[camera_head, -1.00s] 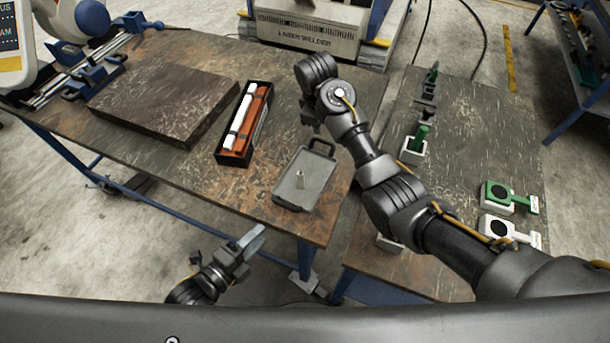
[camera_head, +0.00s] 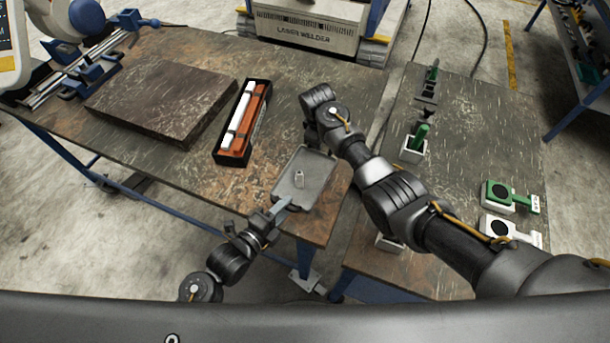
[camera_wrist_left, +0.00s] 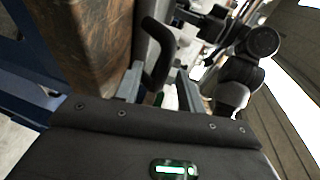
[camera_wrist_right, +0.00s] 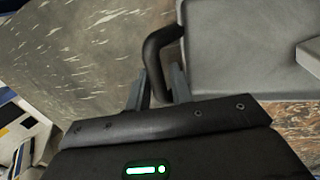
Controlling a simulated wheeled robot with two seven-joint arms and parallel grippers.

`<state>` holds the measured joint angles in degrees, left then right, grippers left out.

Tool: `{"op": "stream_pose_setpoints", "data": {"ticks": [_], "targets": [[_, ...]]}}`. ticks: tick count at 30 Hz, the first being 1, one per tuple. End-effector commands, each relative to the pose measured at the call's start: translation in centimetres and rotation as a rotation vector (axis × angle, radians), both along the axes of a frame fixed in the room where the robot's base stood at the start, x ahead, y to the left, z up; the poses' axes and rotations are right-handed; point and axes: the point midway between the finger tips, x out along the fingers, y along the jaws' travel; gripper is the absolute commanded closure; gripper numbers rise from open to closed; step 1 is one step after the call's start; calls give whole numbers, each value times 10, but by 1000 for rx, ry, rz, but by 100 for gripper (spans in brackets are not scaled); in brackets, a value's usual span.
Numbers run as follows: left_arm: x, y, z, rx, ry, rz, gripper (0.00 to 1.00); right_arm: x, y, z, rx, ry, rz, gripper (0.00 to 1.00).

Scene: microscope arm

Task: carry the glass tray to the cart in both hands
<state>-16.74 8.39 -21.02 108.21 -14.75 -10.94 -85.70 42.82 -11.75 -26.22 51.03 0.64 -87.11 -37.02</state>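The grey glass tray (camera_head: 318,180) lies at the table's near right corner with a small pale piece standing on it. It has a dark loop handle at each end. My left gripper (camera_head: 280,207) is at the tray's near end. In the left wrist view, its fingers (camera_wrist_left: 158,80) stand apart on either side of a dark handle (camera_wrist_left: 152,40). My right gripper (camera_head: 312,140) is at the far end and covers that handle in the head view. In the right wrist view, its fingers (camera_wrist_right: 160,82) straddle the far handle (camera_wrist_right: 154,55), with little gap showing.
A long black box (camera_head: 219,158) with white and orange pieces lies left of the tray. A dark flat slab (camera_head: 160,100) lies farther left. A second table (camera_head: 465,140) on the right holds green and white fixtures. A gap separates the tables.

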Motion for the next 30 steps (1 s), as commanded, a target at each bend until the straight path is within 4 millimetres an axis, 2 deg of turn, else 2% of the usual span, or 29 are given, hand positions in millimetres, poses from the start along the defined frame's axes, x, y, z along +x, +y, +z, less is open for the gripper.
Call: {"op": "stream_pose_setpoints", "data": {"ticks": [5, 6, 11, 15, 23, 30], "targets": [[0, 0, 0, 0, 0, 0, 61, 0, 0, 0, 0, 0, 0, 78], [0, 0, 0, 0, 0, 0, 63, 0, 0, 0, 0, 0, 0, 80], [0, 0, 0, 1, -1, 0, 84, 0, 0, 0, 0, 0, 0, 100], [0, 0, 0, 1, -1, 0, 100, 0, 0, 0, 0, 0, 0, 100], [0, 0, 2, 0, -1, 0, 100, 0, 0, 2, 0, -1, 0, 100], [0, 0, 17, 0, -1, 0, 100, 0, 0, 17, 0, -1, 0, 100]]}}
